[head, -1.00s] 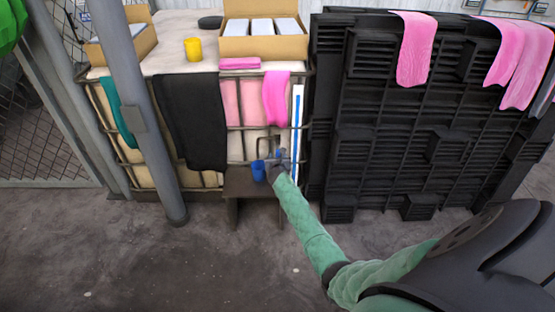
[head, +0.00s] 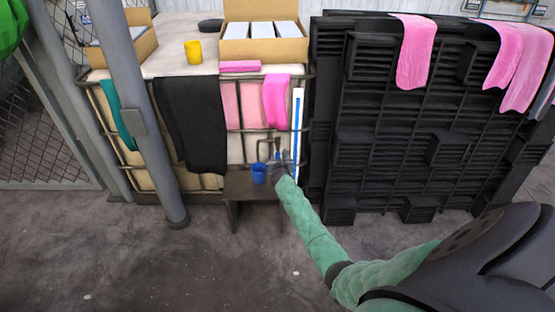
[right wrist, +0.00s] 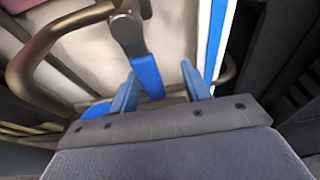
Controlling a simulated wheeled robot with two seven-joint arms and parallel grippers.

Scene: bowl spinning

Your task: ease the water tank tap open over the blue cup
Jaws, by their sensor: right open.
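The water tank (head: 165,42) is a large cream block in a metal cage. Its tap (right wrist: 128,30) is a grey metal fitting with a blue lever handle (right wrist: 147,76), seen in the right wrist view. My right gripper (head: 281,157) is at the tank's lower front. In the right wrist view its two blue fingers (right wrist: 160,92) are open, with the lever between them and gaps on both sides. The blue cup (head: 258,174) stands on a small dark stand (head: 236,188), just left of the gripper. A blue edge, likely the cup (right wrist: 94,111), shows at lower left in the wrist view. My left gripper is out of view.
A bent metal pipe (right wrist: 45,45) of the cage runs left of the tap. Black stacked pallets (head: 385,120) stand close on the right. Cloths hang on the tank; boxes and a yellow cup (head: 193,50) sit on top. A grey post (head: 135,120) stands at left.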

